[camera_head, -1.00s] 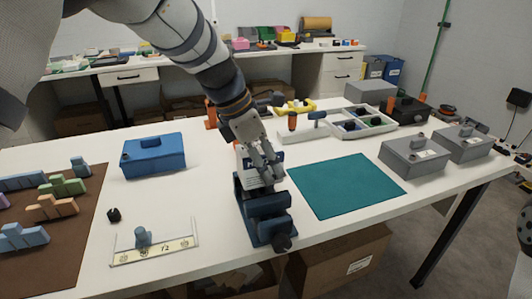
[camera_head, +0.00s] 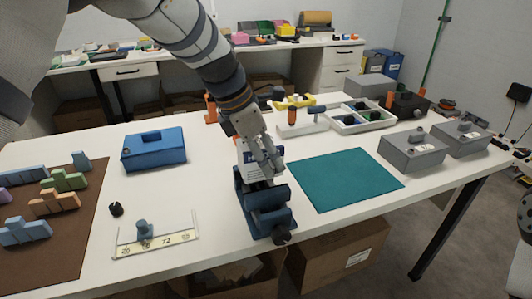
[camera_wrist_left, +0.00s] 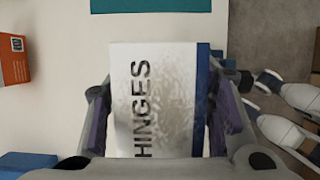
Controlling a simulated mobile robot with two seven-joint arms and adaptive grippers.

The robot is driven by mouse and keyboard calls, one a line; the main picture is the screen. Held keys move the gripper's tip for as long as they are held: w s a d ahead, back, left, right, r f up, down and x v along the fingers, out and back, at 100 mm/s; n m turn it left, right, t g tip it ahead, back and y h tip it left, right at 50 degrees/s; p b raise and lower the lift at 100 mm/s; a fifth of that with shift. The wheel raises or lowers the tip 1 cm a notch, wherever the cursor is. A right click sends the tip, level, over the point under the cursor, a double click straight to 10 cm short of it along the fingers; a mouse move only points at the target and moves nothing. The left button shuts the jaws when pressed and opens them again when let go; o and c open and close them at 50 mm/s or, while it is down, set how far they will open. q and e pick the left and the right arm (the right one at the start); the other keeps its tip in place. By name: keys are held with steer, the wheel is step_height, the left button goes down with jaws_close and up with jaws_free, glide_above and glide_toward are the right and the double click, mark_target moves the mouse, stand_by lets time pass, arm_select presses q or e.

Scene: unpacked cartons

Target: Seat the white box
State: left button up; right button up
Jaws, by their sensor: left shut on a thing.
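The white box (camera_head: 249,155) is in my left gripper (camera_head: 267,164), at the blue vise (camera_head: 264,221) near the table's front edge. The box stands above or between the vise jaws; the fingers hide whether it touches them. In the left wrist view, the white box (camera_wrist_left: 160,100) has a blue side and the word HINGES, and lies between both fingers of my left gripper (camera_wrist_left: 162,112).
A teal mat (camera_head: 345,180) lies right of the vise. A blue toolbox (camera_head: 154,149) and a clear-sided tray with a yellow strip (camera_head: 150,244) are to the left. Grey boxes (camera_head: 412,153) stand at the right. An orange box (camera_wrist_left: 14,60) shows in the left wrist view.

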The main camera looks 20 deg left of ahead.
arm_select(q)
steer(key=shift+f, duration=1.2)
steer(key=o, duration=1.3)
steer(key=v, duration=1.2)
steer(key=shift+r, duration=0.1)
